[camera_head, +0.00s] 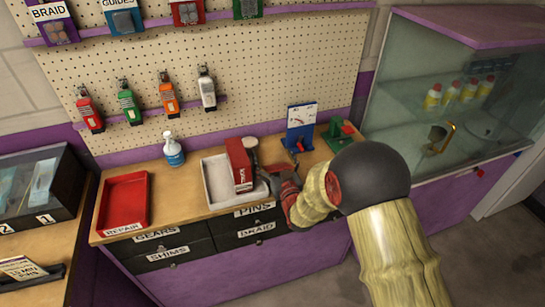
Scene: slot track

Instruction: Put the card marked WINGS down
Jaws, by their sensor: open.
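No card with readable WINGS lettering shows in the head view. A red upright box or card (237,160) with pale markings on its side stands in the grey-white tray (214,196) on the wooden counter. My gripper (266,177) is just right of this red thing, low over the tray's right side. It is open, but its fingers are small and partly hidden by my arm. I cannot tell whether they touch the red thing.
A red REPAIR tray (124,202) and a spray bottle (173,150) stand to the left. A blue stand (301,127) and a green device (338,134) stand behind my arm. A glass cabinet (450,110) is at right. Labelled drawers (167,246) lie below the counter.

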